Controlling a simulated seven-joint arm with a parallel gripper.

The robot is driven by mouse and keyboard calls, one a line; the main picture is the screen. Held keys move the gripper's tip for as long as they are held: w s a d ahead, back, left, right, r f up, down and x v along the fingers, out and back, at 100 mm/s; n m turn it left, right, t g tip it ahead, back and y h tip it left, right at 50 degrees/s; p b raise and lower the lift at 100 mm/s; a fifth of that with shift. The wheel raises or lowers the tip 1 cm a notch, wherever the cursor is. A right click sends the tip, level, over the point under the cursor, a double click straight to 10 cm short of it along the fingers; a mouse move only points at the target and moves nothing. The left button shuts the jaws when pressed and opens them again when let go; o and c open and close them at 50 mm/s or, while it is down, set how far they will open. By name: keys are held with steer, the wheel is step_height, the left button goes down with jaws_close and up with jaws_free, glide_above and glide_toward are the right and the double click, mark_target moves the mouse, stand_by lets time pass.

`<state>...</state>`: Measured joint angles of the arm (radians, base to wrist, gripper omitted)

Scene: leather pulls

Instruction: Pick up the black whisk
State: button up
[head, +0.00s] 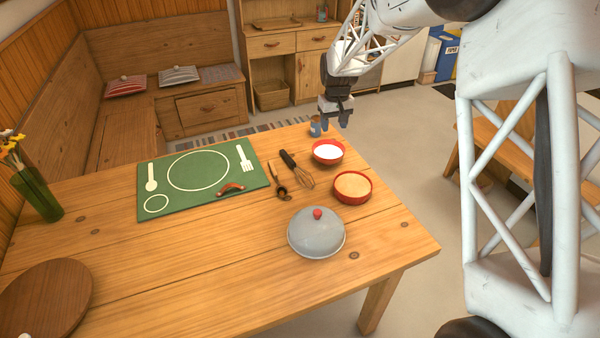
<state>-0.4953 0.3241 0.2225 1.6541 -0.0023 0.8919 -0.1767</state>
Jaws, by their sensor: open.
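The black whisk (290,162) lies on the wooden table, its dark handle pointing up and left and its wire loops toward the lower right. My gripper (335,124) is open, pointing down above the far right edge of the table. It is apart from the whisk, up and to its right in the picture. A small blue-grey cup or jar (315,129) shows right beside the gripper. Nothing is seen between the fingers.
A bowl of white contents (328,151) and a bowl of tan contents (352,187) stand right of the whisk. A dark-ended utensil (278,184) lies just left of it. A green placemat (200,205), grey dome lid (316,234) and green vase (36,192) are nearby. The front middle table is clear.

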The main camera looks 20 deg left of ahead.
steer(key=n, duration=0.2)
glide_above(290, 159)
steer(key=shift+g, duration=0.3)
step_height(290, 159, down, 15)
steer(key=shift+s+r, duration=0.1)
steer(key=shift+r, duration=0.05)
steer(key=shift+f, duration=1.3)
steer(key=shift+d+f, duration=0.1)
steer(key=shift+f, duration=2.5)
jaws_close()
